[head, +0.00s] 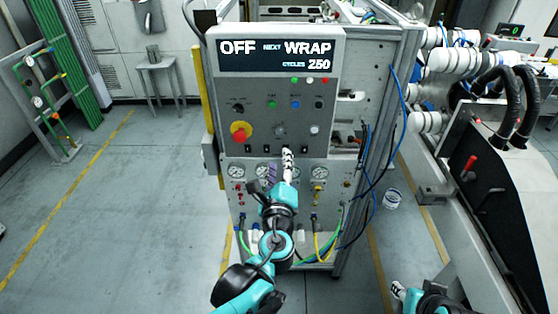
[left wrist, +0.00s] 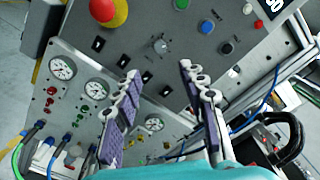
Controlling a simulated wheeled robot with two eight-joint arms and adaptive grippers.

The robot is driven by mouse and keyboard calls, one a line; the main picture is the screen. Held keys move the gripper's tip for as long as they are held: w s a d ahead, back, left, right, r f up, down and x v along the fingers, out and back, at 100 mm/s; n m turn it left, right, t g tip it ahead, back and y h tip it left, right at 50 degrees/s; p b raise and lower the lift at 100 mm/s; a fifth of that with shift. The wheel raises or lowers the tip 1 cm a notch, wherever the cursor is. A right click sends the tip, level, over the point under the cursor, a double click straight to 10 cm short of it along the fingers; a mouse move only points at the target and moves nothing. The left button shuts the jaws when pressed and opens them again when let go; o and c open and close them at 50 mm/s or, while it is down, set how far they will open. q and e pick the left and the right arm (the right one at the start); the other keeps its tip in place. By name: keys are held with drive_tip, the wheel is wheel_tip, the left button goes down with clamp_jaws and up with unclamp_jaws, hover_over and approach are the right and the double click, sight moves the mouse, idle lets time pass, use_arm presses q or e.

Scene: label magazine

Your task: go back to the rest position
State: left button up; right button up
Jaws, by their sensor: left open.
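My left gripper (head: 287,153) is raised in front of the control panel (head: 300,90), near the panel's lower edge. In the left wrist view my left gripper (left wrist: 160,70) is open and empty, its two padded fingers apart with the panel's switches and knob behind them. Whether the tips touch the panel cannot be told. My right gripper (head: 398,290) shows only in part at the bottom right of the head view, low and away from the panel; whether it is open is unclear.
The panel's display (head: 277,55) reads OFF, NEXT WRAP, CYCLES 250. A red emergency button (head: 239,131) sits above several gauges (left wrist: 62,67) and hoses. A machine (head: 480,160) stands at the right. Floor at left is clear.

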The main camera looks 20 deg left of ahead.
use_arm(q)
drive_tip(key=s+a+f+n+g, duration=0.6)
drive_tip(key=f+n, duration=0.1)
drive_tip(key=n, duration=0.4)
drive_tip(key=s+d+f+n+g+h, duration=0.4)
drive_tip(key=s+d+f+n+h, duration=0.1)
drive_tip(key=s+n, duration=0.6)
drive_tip(key=shift+d+f+h, duration=0.3)
drive_tip(key=shift+d+f, duration=0.45)
drive_tip(key=shift+d, duration=0.4)
